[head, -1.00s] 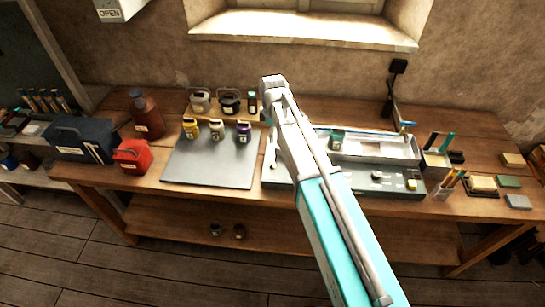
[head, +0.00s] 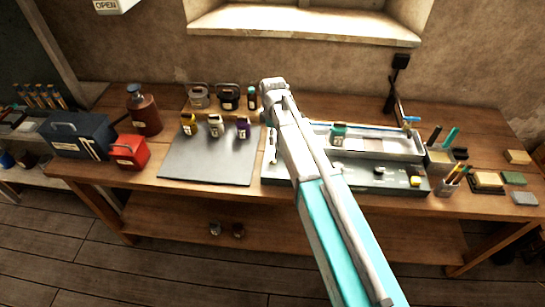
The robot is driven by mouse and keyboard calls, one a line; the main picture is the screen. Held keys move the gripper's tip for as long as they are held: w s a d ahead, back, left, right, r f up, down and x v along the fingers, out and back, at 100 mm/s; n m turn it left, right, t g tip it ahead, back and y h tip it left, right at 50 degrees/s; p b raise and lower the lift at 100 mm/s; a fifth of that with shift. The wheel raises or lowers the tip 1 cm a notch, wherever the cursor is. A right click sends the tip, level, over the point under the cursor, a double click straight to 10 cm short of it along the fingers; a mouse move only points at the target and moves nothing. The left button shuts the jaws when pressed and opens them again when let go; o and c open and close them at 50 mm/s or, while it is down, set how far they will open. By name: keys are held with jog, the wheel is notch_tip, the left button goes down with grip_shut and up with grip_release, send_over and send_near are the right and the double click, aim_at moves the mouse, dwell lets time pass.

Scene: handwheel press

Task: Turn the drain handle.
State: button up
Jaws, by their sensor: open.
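A small tap with a blue lever (head: 411,119) stands at the back right corner of a long shallow metal tray (head: 378,146) on the bench; I take this lever to be the drain handle. My arm rises from the bottom of the head view, teal below and pale grey above, and its upper end is over the bench near the tray's left end. The lever is well to the right of the arm, with a clear gap between them. I cannot make out my gripper's fingers. My arm hides part of the tray's left side.
A green-labelled jar (head: 338,133) stands at the tray. A red box (head: 129,152), a dark toolbox (head: 80,138) and a brown bottle (head: 143,112) are at left. A pen cup (head: 447,185) and sponges (head: 487,180) are at right.

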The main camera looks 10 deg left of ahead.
aim_at(273, 154)
jog(key=shift+f+b, duration=4.8)
jog(key=shift+f, duration=0.3)
jog(key=c, duration=0.9)
